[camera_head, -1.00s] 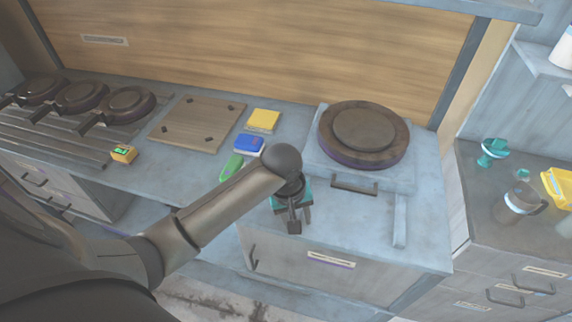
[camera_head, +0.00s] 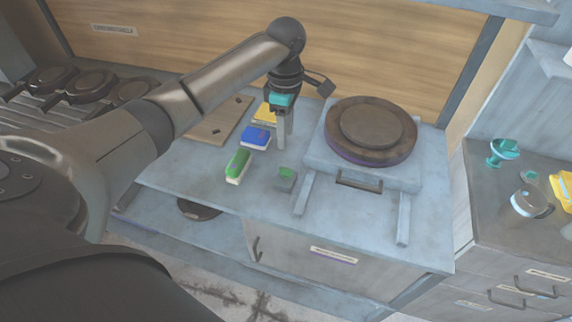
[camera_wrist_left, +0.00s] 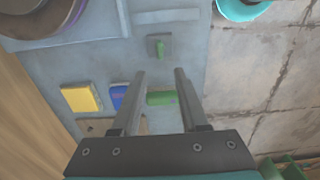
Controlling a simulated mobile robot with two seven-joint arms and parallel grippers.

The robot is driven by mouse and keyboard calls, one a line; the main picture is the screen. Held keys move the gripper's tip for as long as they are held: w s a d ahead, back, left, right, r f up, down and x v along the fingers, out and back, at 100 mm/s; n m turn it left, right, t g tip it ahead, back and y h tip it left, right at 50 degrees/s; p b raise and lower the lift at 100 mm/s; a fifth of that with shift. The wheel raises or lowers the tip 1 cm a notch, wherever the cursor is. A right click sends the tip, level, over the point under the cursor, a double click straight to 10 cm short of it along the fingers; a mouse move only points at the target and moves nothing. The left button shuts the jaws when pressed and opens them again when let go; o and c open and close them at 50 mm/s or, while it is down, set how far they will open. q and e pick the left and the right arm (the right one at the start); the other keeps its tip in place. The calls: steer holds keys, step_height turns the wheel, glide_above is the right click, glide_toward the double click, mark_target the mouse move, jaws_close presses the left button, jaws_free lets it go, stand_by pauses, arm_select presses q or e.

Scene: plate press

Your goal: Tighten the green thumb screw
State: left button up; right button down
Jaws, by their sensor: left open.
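My right gripper is in no frame.
The press with its round dark plate (camera_head: 372,129) stands right of the gripper, with two rails (camera_head: 403,218) running forward. A green-topped block (camera_head: 237,166), a blue one (camera_head: 255,137) and a yellow one (camera_head: 264,113) lie left. The front counter is clear.

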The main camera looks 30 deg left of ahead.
mark_target(286, 168)
arm_select(q)
step_height(286, 168, down, 12)
steer(key=shift+r+b, duration=0.1)
steer(key=shift+b, duration=0.85)
jaws_close()
